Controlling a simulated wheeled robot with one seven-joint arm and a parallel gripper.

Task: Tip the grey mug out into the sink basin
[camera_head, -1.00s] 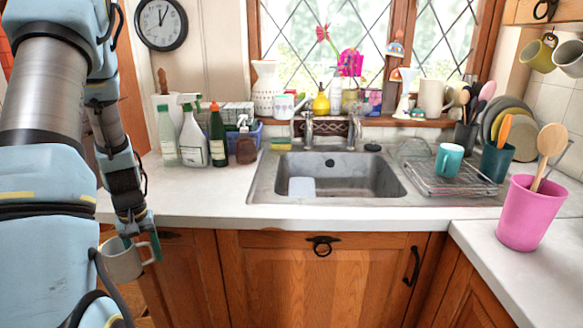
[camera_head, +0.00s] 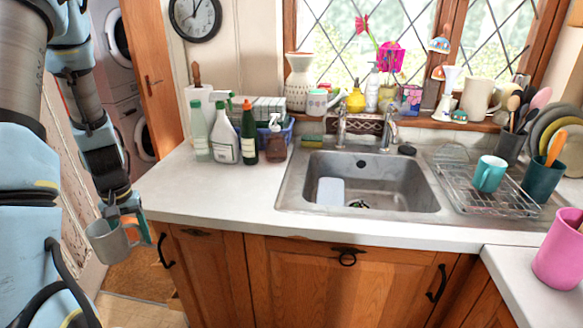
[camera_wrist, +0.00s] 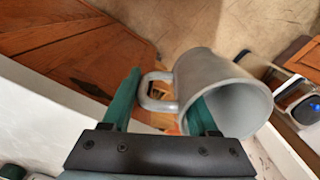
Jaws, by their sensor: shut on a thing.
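The grey mug (camera_head: 108,246) hangs in my gripper (camera_head: 128,218) at the left, beside the left end of the counter and slightly below its top. In the wrist view the fingers (camera_wrist: 165,92) are on either side of the mug's handle and wall; one finger reaches into the mug (camera_wrist: 205,72). The mug's mouth faces the wrist camera, and its contents cannot be made out. The steel sink basin (camera_head: 395,188) is set in the counter to the right, well apart from the mug. A white tub (camera_head: 330,192) sits inside it.
Bottles (camera_head: 225,140) stand on the counter left of the sink. Taps (camera_head: 388,130) rise behind the basin. A wire rack (camera_head: 490,200) with a teal mug (camera_head: 489,173) is at right. A pink pot (camera_head: 560,248) stands front right. The counter's front left is clear.

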